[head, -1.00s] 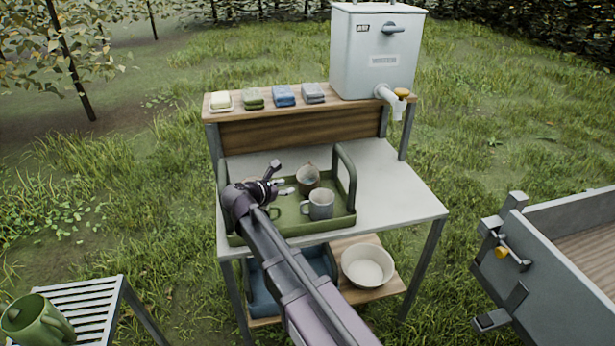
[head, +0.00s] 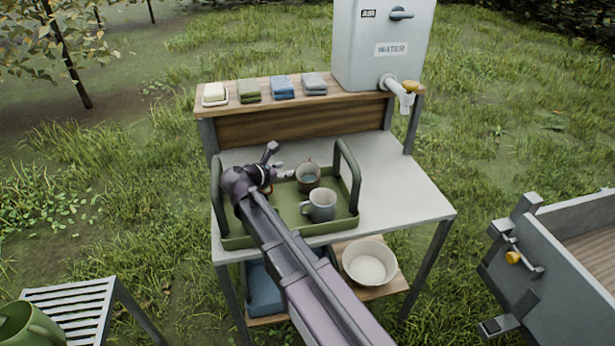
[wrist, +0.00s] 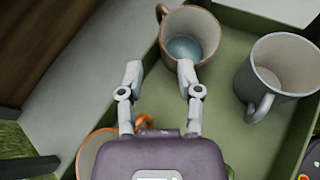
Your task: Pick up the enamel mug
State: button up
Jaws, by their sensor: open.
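Three mugs stand in a green tray. A grey mug (head: 321,205) is at the tray's right front; it also shows at the right in the wrist view (wrist: 275,78). A brown-rimmed mug (head: 307,177) with a bluish inside is behind it; in the wrist view it is at the top (wrist: 190,38). A pale mug with an orange rim (wrist: 92,152) is partly hidden by my gripper. I cannot tell for certain which is enamel. My gripper (head: 278,161) is open and empty above the tray's left back; in the wrist view its fingers (wrist: 159,72) point towards the brown-rimmed mug.
The tray (head: 285,233) has tall handles at both ends. The table (head: 400,190) is clear right of it. Folded cloths and soap lie on the back shelf (head: 235,93), with a water tank (head: 375,50). A bowl (head: 369,263) sits below.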

aim_at(299, 167)
jog(key=shift+b+x, duration=0.45)
jog(key=shift+x, duration=0.7)
jog(key=shift+b+x, duration=1.1)
jog(key=shift+x, duration=1.5)
jog(key=shift+f, duration=0.1)
jog(key=shift+s, duration=0.1)
jog(key=shift+c, duration=0.2)
grip_shut()
